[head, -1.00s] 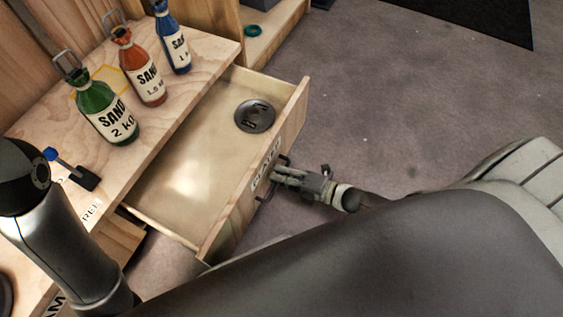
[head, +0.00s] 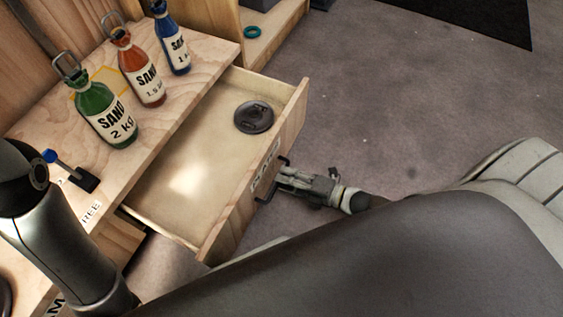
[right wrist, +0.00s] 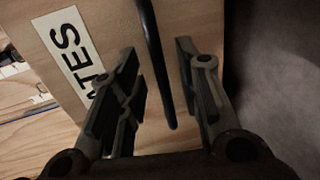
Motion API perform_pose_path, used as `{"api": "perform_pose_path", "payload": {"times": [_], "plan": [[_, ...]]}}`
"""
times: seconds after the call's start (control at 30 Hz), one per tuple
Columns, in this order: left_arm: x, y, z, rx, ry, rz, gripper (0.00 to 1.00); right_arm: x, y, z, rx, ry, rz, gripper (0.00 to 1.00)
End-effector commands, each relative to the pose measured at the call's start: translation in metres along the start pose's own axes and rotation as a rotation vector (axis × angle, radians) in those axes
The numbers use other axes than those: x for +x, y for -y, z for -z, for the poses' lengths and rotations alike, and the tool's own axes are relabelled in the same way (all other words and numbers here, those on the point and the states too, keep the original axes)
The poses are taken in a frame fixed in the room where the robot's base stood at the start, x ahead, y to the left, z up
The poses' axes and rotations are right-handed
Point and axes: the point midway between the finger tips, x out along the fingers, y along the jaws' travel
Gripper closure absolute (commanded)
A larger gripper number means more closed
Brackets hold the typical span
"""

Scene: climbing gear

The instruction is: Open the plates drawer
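The plates drawer (head: 205,249) stands pulled well out of the wooden bench, with a dark round plate (head: 254,117) lying inside. Its front bears a label, partly readable as "TES" in the right wrist view (right wrist: 72,48). A black bar handle (head: 267,188) is on the drawer front. My right gripper (head: 281,181) is at the handle. In the right wrist view its fingers (right wrist: 160,88) are spread, with the handle (right wrist: 157,62) between them and gaps on both sides. My left arm shows at the left edge; its gripper is out of view.
Green (head: 107,112), red (head: 142,72) and blue (head: 172,40) sand bottles stand on the bench top (head: 165,118). A small dark block with a blue knob (head: 84,181) is near the bench edge. Open carpet (head: 400,100) lies right of the drawer.

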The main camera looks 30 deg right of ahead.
Motion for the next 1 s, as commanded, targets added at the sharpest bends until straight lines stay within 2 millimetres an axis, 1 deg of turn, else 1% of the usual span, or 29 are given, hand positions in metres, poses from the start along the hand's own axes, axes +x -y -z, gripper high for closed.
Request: {"api": "perform_pose_path", "payload": {"times": [0.03,0.2,0.3,0.43,0.5,0.63,1.0], "plan": [[0.0,0.0,0.0,0.0,0.0,0.0,0.0,-0.012,0.002,0.0,0.0,0.0,0.005,0.68],[0.0,0.0,0.0,-0.001,0.0,0.0,0.0,-0.048,0.002,0.0,0.001,0.0,0.006,0.68],[0.0,0.0,0.0,-0.001,0.001,0.0,0.0,-0.066,0.002,0.0,0.001,0.0,0.005,0.68],[-0.001,0.0,0.0,-0.001,0.001,0.0,0.0,-0.084,0.001,0.0,0.0,0.0,0.003,0.68],[-0.001,0.0,0.0,-0.001,0.001,0.0,0.0,-0.09,0.001,0.0,0.0,0.0,0.003,0.68],[-0.001,0.0,0.0,-0.001,0.001,0.0,0.0,-0.096,0.0,0.0,0.0,0.0,0.002,0.68],[-0.001,-0.001,0.0,-0.001,0.001,-0.001,0.0,-0.097,0.0,0.0,0.0,0.001,0.001,0.68]]}}
